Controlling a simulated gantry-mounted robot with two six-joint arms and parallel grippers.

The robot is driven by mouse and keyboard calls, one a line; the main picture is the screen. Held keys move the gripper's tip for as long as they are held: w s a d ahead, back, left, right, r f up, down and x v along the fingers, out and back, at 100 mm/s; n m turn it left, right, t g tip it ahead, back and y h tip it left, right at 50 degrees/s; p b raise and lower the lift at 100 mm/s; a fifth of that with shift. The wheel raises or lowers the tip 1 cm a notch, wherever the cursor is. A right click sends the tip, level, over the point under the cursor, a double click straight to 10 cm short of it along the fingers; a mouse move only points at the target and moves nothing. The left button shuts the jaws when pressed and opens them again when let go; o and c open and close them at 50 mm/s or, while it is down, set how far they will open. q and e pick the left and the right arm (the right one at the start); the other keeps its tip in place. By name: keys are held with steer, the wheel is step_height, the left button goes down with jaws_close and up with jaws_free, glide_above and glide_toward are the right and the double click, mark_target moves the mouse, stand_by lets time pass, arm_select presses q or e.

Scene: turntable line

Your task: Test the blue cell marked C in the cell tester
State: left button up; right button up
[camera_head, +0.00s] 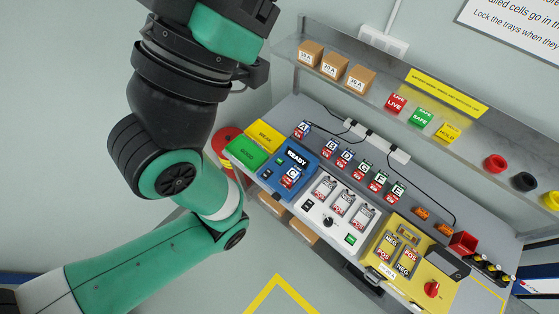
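The blue cell marked C (291,177) sits on the front part of a blue device (272,175), below its dark display (296,158) that reads READY. I cannot tell how deep the cell sits. The blue device appears to be the cell tester. My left arm rises from the lower left past the bench's left end and leaves at the top. Its gripper is not in view. My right arm and gripper are not in view either.
Several other cells, including A (303,130), stand along the bench behind the tester. A white charger-like unit (328,222) and a yellow unit (385,252) with cells stand to the right. A shelf with boxes (333,66) and signs hangs above.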

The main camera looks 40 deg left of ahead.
arm_select(q)
jaws_close()
stand_by(1.5)
